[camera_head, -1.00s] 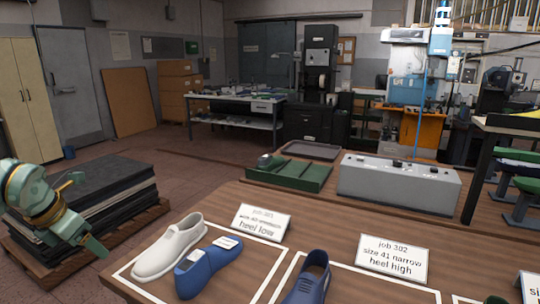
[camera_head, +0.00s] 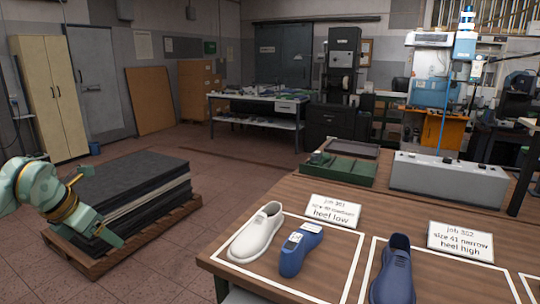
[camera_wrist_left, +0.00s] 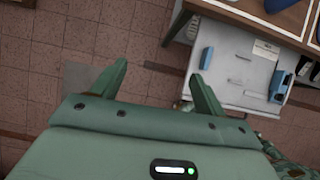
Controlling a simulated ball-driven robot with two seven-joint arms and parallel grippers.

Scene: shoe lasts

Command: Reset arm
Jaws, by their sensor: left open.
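My left gripper (camera_wrist_left: 160,85) is open and empty in the left wrist view, its two green fingers spread over the tiled floor. In the head view my left arm comes in from the left, with the left gripper (camera_head: 108,236) in front of the stack of dark sheets. The gripper is well apart from the bench (camera_head: 235,270). A white shoe (camera_head: 257,232) and a blue shoe last (camera_head: 300,248) lie in one outlined area of the bench. A dark blue shoe (camera_head: 394,272) stands in the area to their right. My right gripper is not in view.
Dark sheets (camera_head: 130,180) lie stacked on a wooden pallet (camera_head: 140,245) at left. The floor between pallet and bench is free.

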